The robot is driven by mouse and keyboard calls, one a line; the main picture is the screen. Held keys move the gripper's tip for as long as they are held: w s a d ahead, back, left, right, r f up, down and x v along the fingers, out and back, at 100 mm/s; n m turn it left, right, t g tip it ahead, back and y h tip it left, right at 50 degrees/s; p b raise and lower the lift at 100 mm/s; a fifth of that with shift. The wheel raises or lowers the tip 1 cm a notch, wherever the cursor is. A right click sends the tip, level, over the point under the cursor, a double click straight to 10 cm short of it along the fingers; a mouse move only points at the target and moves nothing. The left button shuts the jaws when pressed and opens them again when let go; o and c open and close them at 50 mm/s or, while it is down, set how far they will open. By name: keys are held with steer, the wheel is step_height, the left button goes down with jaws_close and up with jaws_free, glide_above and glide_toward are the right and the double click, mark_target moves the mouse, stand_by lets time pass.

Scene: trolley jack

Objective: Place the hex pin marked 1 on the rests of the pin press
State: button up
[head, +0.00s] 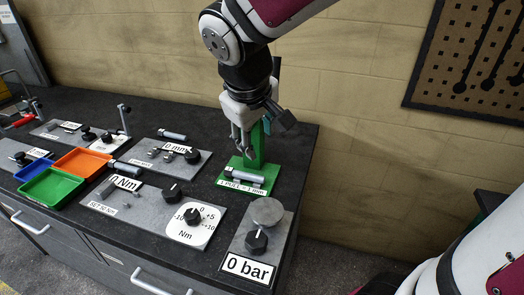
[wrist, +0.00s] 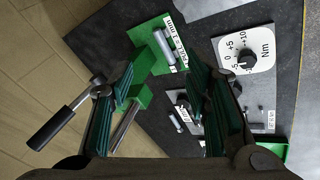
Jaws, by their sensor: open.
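The green pin press (head: 256,150) stands near the right end of the bench, and its base also shows in the wrist view (wrist: 150,62). A grey metal pin (head: 245,176) lies lengthwise across the press at its front, behind the white label; it shows in the wrist view (wrist: 164,46) too. It appears to lie on the rests, but the contact is hidden. I cannot read a number on it. My gripper (head: 243,140) is open and empty just above the press, apart from the pin. In the wrist view its fingers (wrist: 162,98) stand wide apart.
The press lever with a dark grip (wrist: 52,128) sticks out beside my gripper. Another pin (head: 172,134) lies near the 0 mm plate (head: 150,158). Green (head: 50,190) and orange (head: 82,162) trays, a dial plate (head: 130,212) and the 0 bar gauge (head: 250,268) stand on the bench.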

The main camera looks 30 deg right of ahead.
steer(key=s+r+m+y, duration=0.1)
steer(key=s, duration=0.6)
steer(key=s+a+r+m+t+y, duration=0.1)
steer(key=s+m+y, duration=0.1)
steer(key=s, duration=0.6)
steer(key=shift+a+r+m, duration=0.25)
steer(key=shift+r+m, duration=0.05)
